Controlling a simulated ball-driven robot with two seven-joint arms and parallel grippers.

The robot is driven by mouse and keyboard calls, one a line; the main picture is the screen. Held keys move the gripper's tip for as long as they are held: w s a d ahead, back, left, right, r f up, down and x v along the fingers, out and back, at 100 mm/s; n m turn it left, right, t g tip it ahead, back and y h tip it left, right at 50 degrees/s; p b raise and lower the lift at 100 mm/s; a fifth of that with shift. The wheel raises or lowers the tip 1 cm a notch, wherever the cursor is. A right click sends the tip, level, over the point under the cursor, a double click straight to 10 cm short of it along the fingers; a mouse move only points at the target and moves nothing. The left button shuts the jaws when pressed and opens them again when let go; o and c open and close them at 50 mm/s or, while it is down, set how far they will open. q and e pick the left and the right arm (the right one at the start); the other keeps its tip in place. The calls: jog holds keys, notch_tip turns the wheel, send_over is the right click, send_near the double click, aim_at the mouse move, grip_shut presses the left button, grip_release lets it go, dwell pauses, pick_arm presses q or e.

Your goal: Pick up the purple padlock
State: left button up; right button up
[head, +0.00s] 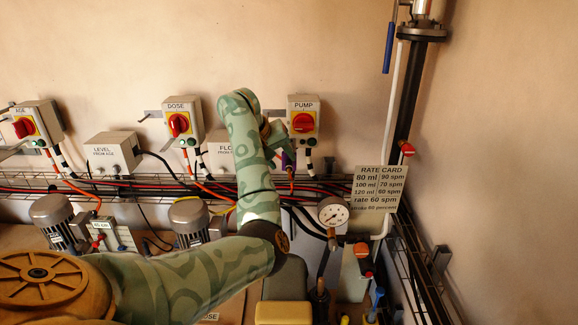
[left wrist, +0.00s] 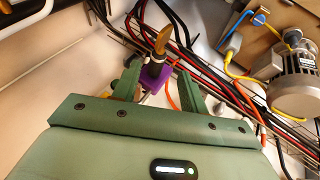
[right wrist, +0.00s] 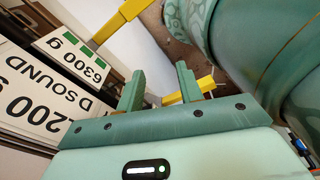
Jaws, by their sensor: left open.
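The purple padlock (head: 289,160) shows as a small purple patch below the PUMP switch box (head: 303,122), partly hidden by my left gripper (head: 279,137). In the left wrist view the purple padlock (left wrist: 153,79) lies between the two green fingers of my open left gripper (left wrist: 158,72), with a gap to the right finger. A brass-coloured piece stands at its top end. I cannot tell its exact depth between the fingers. My right gripper (right wrist: 158,80) shows only in the right wrist view; its fingers are apart, with no object visibly held.
A wire cable tray (head: 340,190) with red and black cables runs along the wall below the boxes. The DOSE box (head: 183,121) is left of my arm. A rate card (head: 381,186) and a pressure gauge (head: 333,211) are at right. Yellow bars (right wrist: 120,20) are near my right gripper.

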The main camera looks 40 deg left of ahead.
aim_at(288, 164)
pick_arm(q)
jog(key=x, duration=0.4)
jog(key=shift+w+d+f, duration=0.25)
jog(key=shift+d, duration=0.05)
grip_shut()
